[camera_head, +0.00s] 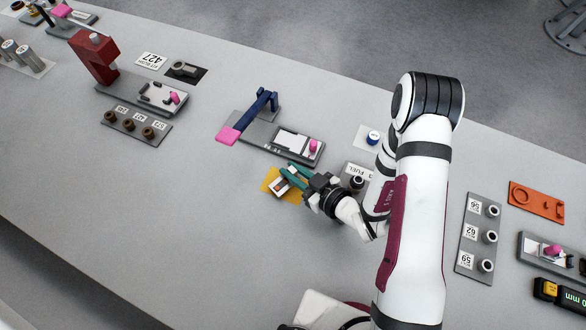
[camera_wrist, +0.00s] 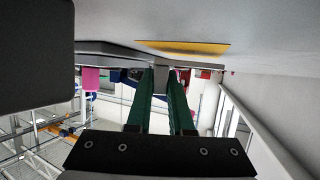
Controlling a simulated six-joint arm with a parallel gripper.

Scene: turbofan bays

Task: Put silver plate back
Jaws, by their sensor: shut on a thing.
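My gripper (camera_head: 291,172) with its green fingers is low over the yellow mat (camera_head: 267,181) near the middle of the bench. It is shut on a small grey piece, probably the silver plate (camera_wrist: 160,78), which shows between the fingertips in the wrist view. The fingers and the viewing angle hide most of the piece, so its full shape cannot be told. In the wrist view the yellow mat (camera_wrist: 185,47) shows edge-on just beyond the fingertips. A white and brown card-like patch (camera_head: 280,187) lies on the mat beside the fingers.
Behind my gripper stands a grey fixture (camera_head: 262,133) with a blue lever arm (camera_head: 262,103) and pink pads. A FUEL-labelled plate (camera_head: 358,172) with a dark-topped post is close right. A blue-capped part (camera_head: 373,138) stands behind it. The bench front left is clear.

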